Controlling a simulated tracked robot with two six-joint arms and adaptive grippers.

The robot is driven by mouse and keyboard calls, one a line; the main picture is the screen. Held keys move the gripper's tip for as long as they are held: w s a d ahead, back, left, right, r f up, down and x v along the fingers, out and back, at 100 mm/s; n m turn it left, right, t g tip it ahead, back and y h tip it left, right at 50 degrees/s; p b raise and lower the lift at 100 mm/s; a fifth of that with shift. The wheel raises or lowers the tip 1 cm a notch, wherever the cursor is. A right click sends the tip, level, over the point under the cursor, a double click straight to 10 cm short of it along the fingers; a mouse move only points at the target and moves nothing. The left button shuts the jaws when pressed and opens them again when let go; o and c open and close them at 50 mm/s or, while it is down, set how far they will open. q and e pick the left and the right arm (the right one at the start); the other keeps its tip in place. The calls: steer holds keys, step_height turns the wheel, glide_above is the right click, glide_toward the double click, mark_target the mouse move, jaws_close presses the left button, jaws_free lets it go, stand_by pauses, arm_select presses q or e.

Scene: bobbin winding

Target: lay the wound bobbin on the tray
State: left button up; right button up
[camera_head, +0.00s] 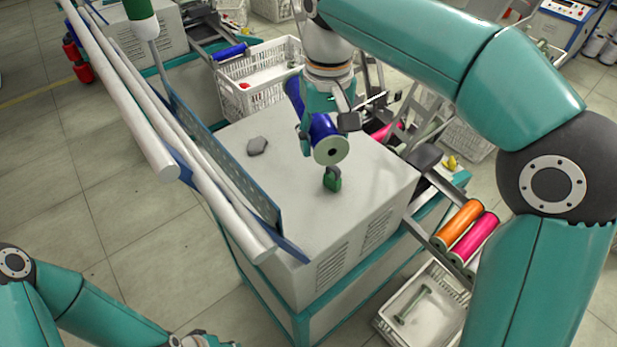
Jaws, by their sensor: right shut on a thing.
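My right gripper (334,118) is shut on a blue wound bobbin (324,127). The bobbin's pale round end, with a dark hole, faces the camera. It appears held above the grey machine top, over a small green and dark piece (332,180); the exact gap cannot be told. A white basket-like tray (384,325) stands low at the bottom right, with a bare greenish bobbin lying in it. Another white crate (238,101) stands behind the machine, with a blue bobbin at its rim. My left arm enters at the bottom left; its gripper is cut off by the frame edge.
An orange bobbin (459,224) and a pink bobbin (475,239) lie side by side on a rail at the right. A grey lump (257,146) lies on the machine top. Long white bars and a blue perforated plate (225,160) edge the machine's left side. Open floor lies left.

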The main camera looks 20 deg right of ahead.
mark_target(319, 210)
step_height(319, 210, down, 18)
steer(key=shift+a+r+p, duration=0.15)
steer(key=shift+r+p, duration=0.05)
steer(key=shift+p, duration=0.15)
steer(key=shift+f, duration=0.25)
steer(key=shift+c, duration=0.6)
steer(key=o, duration=1.2)
steer(key=shift+o, duration=1.3)
